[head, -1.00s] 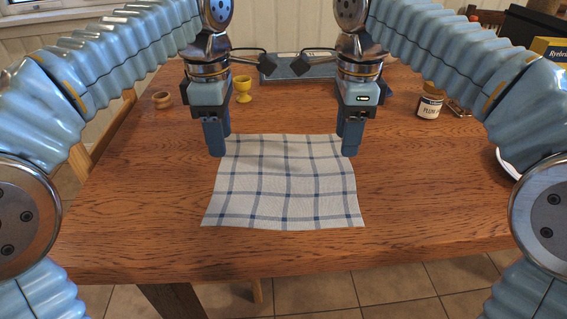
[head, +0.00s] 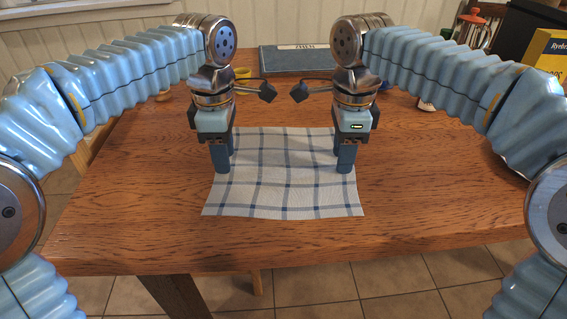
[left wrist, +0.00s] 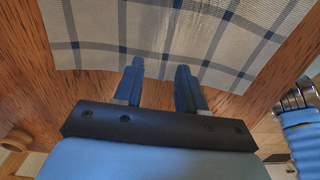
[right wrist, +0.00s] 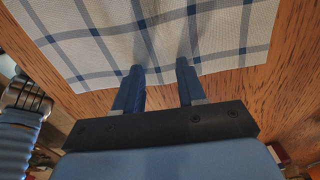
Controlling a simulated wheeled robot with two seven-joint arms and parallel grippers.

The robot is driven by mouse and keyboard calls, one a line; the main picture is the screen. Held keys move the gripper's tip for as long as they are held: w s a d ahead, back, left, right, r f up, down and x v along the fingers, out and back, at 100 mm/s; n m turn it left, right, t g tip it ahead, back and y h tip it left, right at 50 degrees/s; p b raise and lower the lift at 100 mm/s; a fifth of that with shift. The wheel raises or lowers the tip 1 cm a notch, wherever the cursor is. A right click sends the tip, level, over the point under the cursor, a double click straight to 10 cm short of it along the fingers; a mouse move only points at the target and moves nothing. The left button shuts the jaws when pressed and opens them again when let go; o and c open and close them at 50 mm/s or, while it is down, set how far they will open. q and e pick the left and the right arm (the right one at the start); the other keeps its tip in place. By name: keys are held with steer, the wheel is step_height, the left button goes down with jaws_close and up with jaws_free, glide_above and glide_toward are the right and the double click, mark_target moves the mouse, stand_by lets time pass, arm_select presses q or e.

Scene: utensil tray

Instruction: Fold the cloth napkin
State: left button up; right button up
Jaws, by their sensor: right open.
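The cloth napkin (head: 285,190) is white with blue checked lines and lies flat and unfolded on the table. It also shows in the left wrist view (left wrist: 150,25) and the right wrist view (right wrist: 215,30). Contact with the cloth cannot be told.
The wooden table (head: 130,210) is clear around the napkin. A grey-blue flat box (head: 295,60) lies at the back. A yellow cup (head: 242,74) is partly hidden behind my left arm. A yellow box (head: 548,52) and a red-topped jar (head: 472,18) stand at the back right.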

arm_select(q)
jaws_close()
arm_select(e)
jaws_close()
arm_select(q)
steer(key=shift+f, duration=0.1)
